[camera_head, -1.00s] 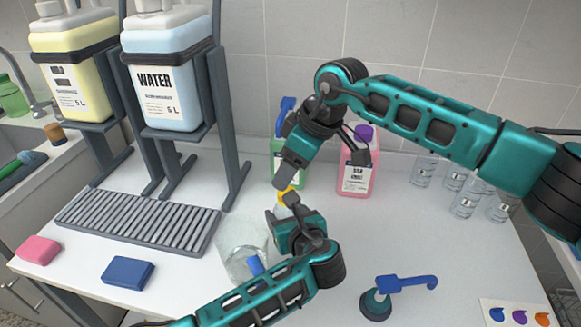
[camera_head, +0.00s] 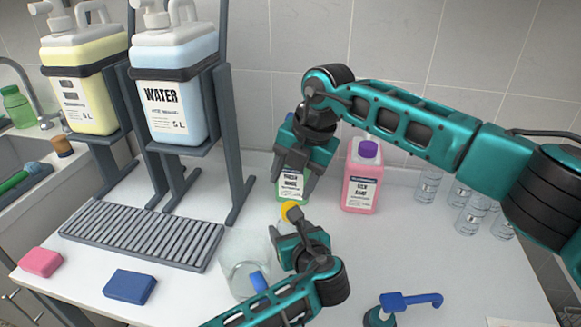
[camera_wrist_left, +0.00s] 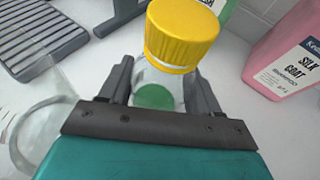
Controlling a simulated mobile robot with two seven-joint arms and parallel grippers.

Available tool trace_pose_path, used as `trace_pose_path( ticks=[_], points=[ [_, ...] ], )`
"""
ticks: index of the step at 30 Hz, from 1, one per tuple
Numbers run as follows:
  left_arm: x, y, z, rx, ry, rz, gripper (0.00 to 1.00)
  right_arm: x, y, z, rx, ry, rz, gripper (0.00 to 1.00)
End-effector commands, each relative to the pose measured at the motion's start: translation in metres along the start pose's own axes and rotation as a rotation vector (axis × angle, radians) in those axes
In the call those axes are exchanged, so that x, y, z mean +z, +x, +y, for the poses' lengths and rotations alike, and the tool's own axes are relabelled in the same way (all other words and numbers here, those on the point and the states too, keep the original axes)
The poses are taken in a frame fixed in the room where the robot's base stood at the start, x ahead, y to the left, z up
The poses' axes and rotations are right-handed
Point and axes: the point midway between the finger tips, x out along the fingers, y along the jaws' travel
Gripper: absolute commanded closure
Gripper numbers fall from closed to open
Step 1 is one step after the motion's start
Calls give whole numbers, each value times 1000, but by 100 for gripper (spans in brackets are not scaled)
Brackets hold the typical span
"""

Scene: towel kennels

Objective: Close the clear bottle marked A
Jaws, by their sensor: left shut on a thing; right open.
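My left gripper (camera_head: 283,236) is shut on a small clear bottle (camera_wrist_left: 150,80), its fingers on either side of the body. A yellow cap (camera_wrist_left: 182,35) sits on top of the bottle; it also shows in the head view (camera_head: 290,210). Green shows through the lower bottle. No letter A can be read, and I cannot tell how tightly the cap sits. My right gripper (camera_head: 293,182) is open, pointing down just above and behind the cap, in front of a green bottle (camera_head: 282,192).
A pink bottle (camera_head: 362,180) with a purple cap stands to the right. A clear container (camera_head: 240,272) stands close left of my left gripper. Several clear bottles (camera_head: 468,215) stand at the back right. The rack (camera_head: 145,238) is at left.

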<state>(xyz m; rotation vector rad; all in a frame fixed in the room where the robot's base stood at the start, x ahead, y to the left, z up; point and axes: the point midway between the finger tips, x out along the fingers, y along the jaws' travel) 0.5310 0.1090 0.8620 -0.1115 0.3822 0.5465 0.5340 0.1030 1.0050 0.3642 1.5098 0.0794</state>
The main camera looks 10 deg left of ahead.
Motion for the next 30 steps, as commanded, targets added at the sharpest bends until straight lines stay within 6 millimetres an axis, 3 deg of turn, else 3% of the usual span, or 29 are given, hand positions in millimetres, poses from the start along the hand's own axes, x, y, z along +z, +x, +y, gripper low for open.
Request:
trace_pose_path(
  ticks=[30],
  points=[
    [0, 0, 0, -1, 0, 1, 100, 1, -9, 7, -98, -1921, 148, 41]
  ],
)
